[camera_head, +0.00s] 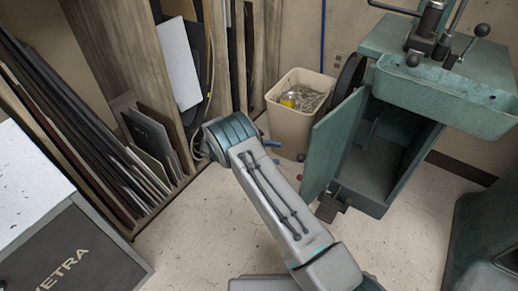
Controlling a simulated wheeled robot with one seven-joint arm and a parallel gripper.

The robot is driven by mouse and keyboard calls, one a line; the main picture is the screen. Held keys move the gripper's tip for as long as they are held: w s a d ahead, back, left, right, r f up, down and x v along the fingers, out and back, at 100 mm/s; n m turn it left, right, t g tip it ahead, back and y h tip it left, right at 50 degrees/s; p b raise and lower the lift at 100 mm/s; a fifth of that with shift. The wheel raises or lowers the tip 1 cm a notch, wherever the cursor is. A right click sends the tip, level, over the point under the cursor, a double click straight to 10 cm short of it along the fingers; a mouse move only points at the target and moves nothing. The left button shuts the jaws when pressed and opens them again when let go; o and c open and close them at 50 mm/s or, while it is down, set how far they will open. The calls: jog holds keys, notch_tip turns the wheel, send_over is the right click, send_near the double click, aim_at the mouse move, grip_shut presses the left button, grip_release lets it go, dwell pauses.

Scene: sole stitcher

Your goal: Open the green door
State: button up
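The green door (331,145) is on the left side of the green machine cabinet (440,95). It stands swung out to the left, and the dark cabinet interior (375,160) shows to its right. A small red knob-like spot (300,177) is by the door's lower left edge. My arm reaches up from the bottom middle, left of the door. My gripper (272,145) is mostly hidden behind my arm's blue joint. Only small blue parts stick out to the right, apart from the door in the picture. Its fingers cannot be made out.
A beige bin (292,108) with scraps stands behind the door, left of a dark wheel (349,78). Racks of sheets (155,140) line the left. A white-topped cabinet (75,250) is at lower left, another green machine (485,240) at lower right.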

jog(key=shift+w+a, duration=0.15)
jog(key=shift+a, duration=1)
jog(key=shift+w+a, duration=0.15)
jog(key=shift+a, duration=1)
